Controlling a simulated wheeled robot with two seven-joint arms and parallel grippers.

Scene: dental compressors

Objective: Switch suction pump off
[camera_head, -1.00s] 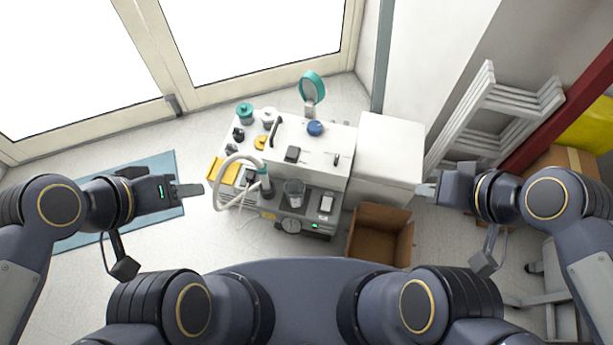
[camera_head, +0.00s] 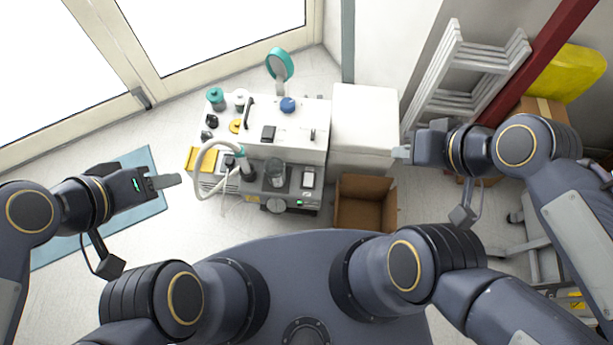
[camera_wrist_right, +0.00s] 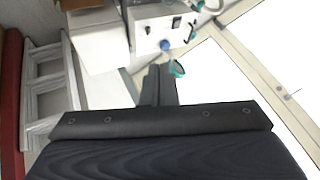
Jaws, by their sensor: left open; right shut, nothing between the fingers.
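The suction pump (camera_head: 283,181) is a grey and white unit on the front of a white cabinet. A small green light (camera_head: 300,203) glows on its front panel. A clear jar (camera_head: 275,172), a pale rocker switch (camera_head: 309,178) and a curved white hose (camera_head: 204,158) sit on or beside it. My left gripper (camera_head: 172,181) is open and empty, left of the pump. My right gripper (camera_head: 400,152) is shut and empty, right of the pump near a white box. The right wrist view shows its shut fingers (camera_wrist_right: 159,85), with part of the white equipment (camera_wrist_right: 163,28) beyond.
A white box (camera_head: 364,120) stands right of the cabinet, with an open cardboard box (camera_head: 365,205) in front. A folded ladder (camera_head: 465,75) leans at the right. A blue mat (camera_head: 140,215) lies on the floor at the left. A teal round mirror (camera_head: 280,64) rises behind the cabinet.

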